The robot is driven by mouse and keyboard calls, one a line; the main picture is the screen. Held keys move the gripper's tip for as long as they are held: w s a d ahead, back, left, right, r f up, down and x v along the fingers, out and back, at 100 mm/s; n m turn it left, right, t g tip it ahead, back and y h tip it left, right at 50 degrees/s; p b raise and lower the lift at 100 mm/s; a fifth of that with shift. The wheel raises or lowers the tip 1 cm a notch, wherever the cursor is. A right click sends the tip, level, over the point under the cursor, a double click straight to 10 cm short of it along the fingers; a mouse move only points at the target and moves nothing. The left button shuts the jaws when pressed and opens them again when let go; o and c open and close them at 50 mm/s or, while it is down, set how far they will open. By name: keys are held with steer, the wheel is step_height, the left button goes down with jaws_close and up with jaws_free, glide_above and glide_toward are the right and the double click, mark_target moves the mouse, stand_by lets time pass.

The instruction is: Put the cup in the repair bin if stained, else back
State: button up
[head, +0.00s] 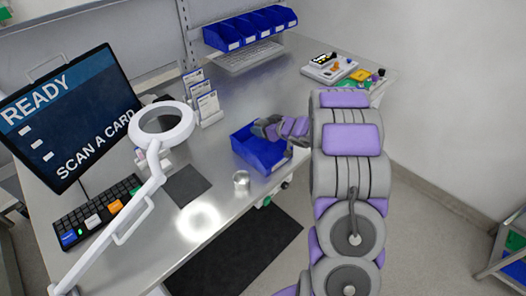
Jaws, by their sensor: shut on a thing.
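My gripper (259,128) is at the end of my grey and purple arm, over the back part of a blue open bin (262,158) on the bench. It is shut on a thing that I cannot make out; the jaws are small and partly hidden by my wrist. A small shiny metal cup (241,181) stands upright on the bench near its front edge, left of and in front of the bin, apart from my gripper. I cannot tell whether it is stained. No label shows that tells whether the blue bin is the repair bin.
A ring lamp (162,122) on a white arm, a dark mat (187,186), a keyboard (98,213) and a monitor reading "READY / SCAN A CARD" (62,115) fill the left. Card holders (206,102) stand behind. Small blue bins (250,28) hang above. A device (331,68) sits at the back right.

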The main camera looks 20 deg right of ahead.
steer(key=f, duration=0.2)
steer(key=f+b, duration=0.1)
steer(key=f, duration=0.1)
steer(key=f+b, duration=0.1)
steer(key=f, duration=0.1)
steer(key=shift+a, duration=0.35)
steer(key=shift+d+f+b, duration=0.2)
steer(key=shift+f+b, duration=0.15)
steer(key=shift+f, duration=0.65)
steer(key=shift+d+f+b, duration=0.15)
steer(key=shift+f+b, duration=0.15)
steer(key=shift+f, duration=0.7)
steer(key=shift+a+r, duration=0.1)
steer(key=shift+r, duration=0.05)
steer(key=o, duration=0.8)
steer(key=shift+a, duration=0.15)
steer(key=shift+o, duration=1.3)
